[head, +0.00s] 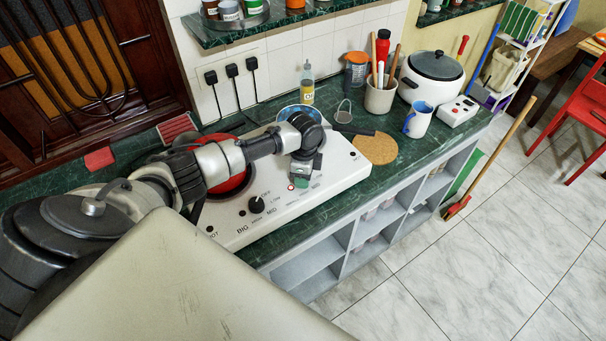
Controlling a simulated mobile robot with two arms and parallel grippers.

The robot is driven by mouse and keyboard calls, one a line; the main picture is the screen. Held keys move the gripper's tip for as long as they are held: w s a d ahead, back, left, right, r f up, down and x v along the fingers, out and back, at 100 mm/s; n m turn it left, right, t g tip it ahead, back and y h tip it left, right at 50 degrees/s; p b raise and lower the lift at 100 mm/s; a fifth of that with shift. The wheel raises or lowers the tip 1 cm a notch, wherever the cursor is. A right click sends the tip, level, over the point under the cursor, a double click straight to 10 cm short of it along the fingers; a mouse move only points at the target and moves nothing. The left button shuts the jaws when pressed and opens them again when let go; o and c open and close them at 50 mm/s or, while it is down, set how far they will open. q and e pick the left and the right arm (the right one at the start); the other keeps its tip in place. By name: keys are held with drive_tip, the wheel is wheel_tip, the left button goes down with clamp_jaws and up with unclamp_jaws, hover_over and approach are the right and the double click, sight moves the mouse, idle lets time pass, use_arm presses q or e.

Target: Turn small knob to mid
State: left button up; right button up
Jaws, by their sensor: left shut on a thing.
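The white two-burner cooker (340,173) sits on the green counter. Its big black knob (256,205) stands on the front panel, with printed labels such as BIG and MID around it. My left arm reaches in from the left over the cooker. My left gripper (301,183) points down at the right part of the front panel, shut on the small knob. The small knob itself is hidden by the gripper. A small red light (291,187) shows beside the fingers. My right gripper is not in view.
A strainer (344,111), cork mat (375,147), utensil crock (380,97), blue-white mug (418,119) and rice cooker (432,77) stand right of the cooker. A bottle (307,84) is behind it. A shelf (245,28) hangs above. Open floor lies at right.

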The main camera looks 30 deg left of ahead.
use_arm(q)
drive_tip(key=o, duration=0.9)
drive_tip(key=r, duration=0.3)
drive_tip(key=r+b, duration=0.1)
drive_tip(key=r, duration=0.3)
drive_tip(key=r+b, duration=0.1)
drive_tip(key=r, duration=0.2)
drive_tip(key=shift+w+a+r, duration=0.1)
drive_tip(key=shift+w+r, duration=0.15)
drive_tip(key=shift+r, duration=0.15)
